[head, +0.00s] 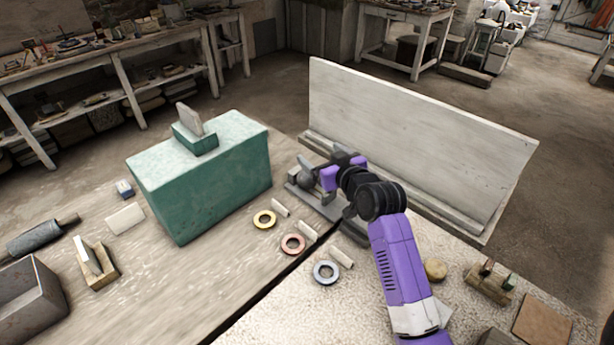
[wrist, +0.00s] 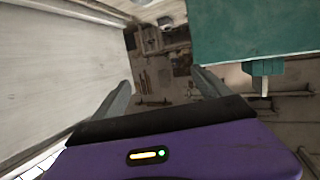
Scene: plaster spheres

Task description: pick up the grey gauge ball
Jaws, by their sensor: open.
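A dark grey ball (head: 306,180), which looks like the gauge ball, shows in the head view just left of my gripper (head: 314,172), at a low grey metal fixture (head: 318,204). My gripper partly crowds the ball, and I cannot tell whether the ball is touching a finger. In the wrist view my gripper (wrist: 163,98) has its two fingers spread apart, with no ball seen between them. The ball cannot be made out in the wrist view.
A white upright board (head: 420,135) stands behind my gripper. A tall green box (head: 215,185) stands to the left. Yellow (head: 264,220), red (head: 293,244) and blue-grey (head: 326,273) rings lie in front, beside small white sticks. The table's left part has open room.

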